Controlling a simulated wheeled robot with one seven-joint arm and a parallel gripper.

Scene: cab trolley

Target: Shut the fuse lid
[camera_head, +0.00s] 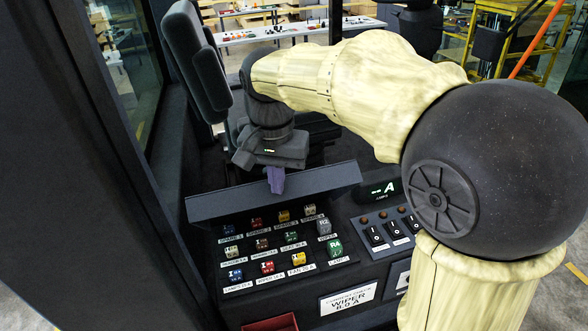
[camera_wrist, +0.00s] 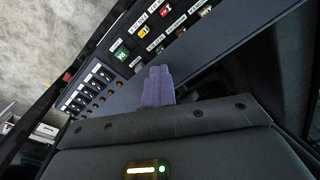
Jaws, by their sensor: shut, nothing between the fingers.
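The fuse lid (camera_head: 225,204) is a long dark flap. In the head view it stands raised along the back edge of the fuse panel, and the fuses in front of it are uncovered. My gripper (camera_head: 276,188) has purple fingers that are shut and empty. They point down at the middle of the lid's upper edge and overlap it in the head view. The fingers (camera_wrist: 158,72) also show in the wrist view. I cannot tell whether they touch the lid.
Several coloured fuses (camera_head: 268,267) sit in labelled rows on the panel. A switch panel (camera_head: 388,232) with a small display (camera_head: 383,190) is at its right. A dark seat (camera_head: 196,60) stands behind, left of my arm. A red tray (camera_head: 270,323) is at the bottom.

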